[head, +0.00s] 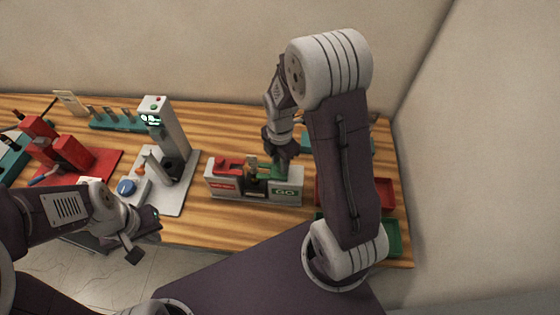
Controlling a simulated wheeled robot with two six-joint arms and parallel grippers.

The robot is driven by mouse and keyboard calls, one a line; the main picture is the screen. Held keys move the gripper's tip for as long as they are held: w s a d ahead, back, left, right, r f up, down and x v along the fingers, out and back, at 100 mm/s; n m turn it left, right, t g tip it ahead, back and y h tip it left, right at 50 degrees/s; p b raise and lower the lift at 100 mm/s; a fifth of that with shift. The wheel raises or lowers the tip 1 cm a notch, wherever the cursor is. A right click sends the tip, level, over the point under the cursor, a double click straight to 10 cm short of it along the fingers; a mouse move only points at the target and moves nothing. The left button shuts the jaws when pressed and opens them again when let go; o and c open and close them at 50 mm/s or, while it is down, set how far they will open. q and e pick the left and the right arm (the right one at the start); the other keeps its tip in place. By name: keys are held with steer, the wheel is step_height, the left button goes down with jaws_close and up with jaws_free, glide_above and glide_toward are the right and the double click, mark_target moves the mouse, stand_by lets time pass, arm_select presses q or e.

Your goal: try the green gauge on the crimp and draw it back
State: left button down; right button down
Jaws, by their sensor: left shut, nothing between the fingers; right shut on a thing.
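A grey gauge stand (225,188) sits on the wooden bench, with a red-labelled block on the left and a green GO-labelled block on the right. The green gauge (268,170) is at the right block's top, beside a small brownish part in the middle that looks like the crimp (252,170). Whether gauge and crimp touch I cannot tell. A red gauge (229,167) lies on the left block. My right gripper (280,163) points down and is shut on the green gauge, partly hiding it. My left gripper (143,239) is shut and empty at the bench's front edge.
A grey press with a lit display (165,125) stands left of the gauge stand. Red fixtures (72,152) are further left and a green rack (120,122) is behind. A red tray (386,192) and a green tray (393,238) are at the right, partly behind my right arm.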

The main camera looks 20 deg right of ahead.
mark_target(271, 171)
steer(key=shift+w+a+r, duration=0.1)
steer(key=shift+w+a, duration=0.6)
steer(key=shift+a, duration=0.3)
steer(key=shift+w+a, duration=0.15)
steer(key=shift+a, duration=0.05)
steer(key=c, duration=1.1)
jaws_free()
steer(key=shift+r, duration=0.35)
step_height(271, 171, up, 8)
steer(key=b, duration=0.1)
steer(key=shift+r, duration=0.15)
